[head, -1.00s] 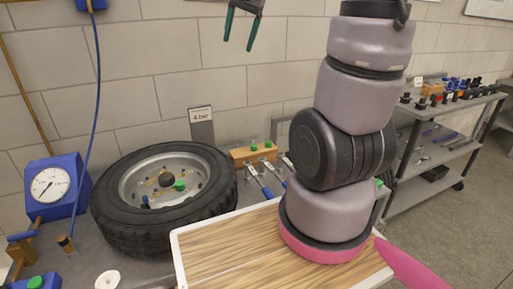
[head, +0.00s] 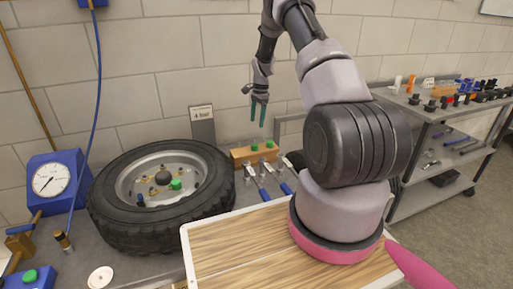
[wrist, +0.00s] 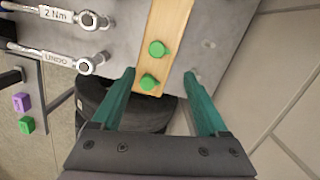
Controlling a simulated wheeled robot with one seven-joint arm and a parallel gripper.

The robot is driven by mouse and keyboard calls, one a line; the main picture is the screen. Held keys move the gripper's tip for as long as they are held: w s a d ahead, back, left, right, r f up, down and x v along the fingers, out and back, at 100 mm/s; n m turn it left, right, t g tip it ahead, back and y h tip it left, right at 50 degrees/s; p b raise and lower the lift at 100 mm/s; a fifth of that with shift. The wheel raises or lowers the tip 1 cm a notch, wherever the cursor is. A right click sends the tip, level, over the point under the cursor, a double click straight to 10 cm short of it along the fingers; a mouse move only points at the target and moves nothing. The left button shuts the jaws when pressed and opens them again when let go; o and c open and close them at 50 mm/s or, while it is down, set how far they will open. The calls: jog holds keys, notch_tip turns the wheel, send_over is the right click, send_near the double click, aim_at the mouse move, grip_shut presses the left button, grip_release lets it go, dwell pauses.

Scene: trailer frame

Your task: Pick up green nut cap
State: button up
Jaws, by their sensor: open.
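Two green nut caps sit on a wooden block (head: 240,154) beside the tyre. In the wrist view one green cap (wrist: 157,48) is farther up the block and the other green cap (wrist: 149,82) is nearer the block's end. Another green cap (head: 176,184) is on the wheel hub, and a green cap (head: 30,275) tops a blue item at the lower left. My gripper (head: 258,116) is open and empty, fingers pointing down above the wooden block. In the wrist view its teal fingers (wrist: 160,88) lie either side of the block's end, with the nearer cap between them in the picture.
Torque wrenches (head: 270,178) lie beside the block. A wall (head: 140,60) rises close behind. A blue gauge (head: 50,182) is at the left. A shelf cart (head: 445,125) with small parts stands at the right.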

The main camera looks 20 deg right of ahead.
jog(key=f, duration=0.2)
send_over(255, 144)
jog(key=f, duration=0.3)
jog(key=d+f, duration=0.1)
jog(key=shift+w+f, duration=0.2)
jog(key=shift+w, duration=0.05)
jog(key=f, duration=0.3)
jog(key=a+f, duration=0.1)
jog(key=f, duration=0.1)
jog(key=shift+s+f, duration=0.1)
jog(key=shift+s, duration=0.2)
grip_shut()
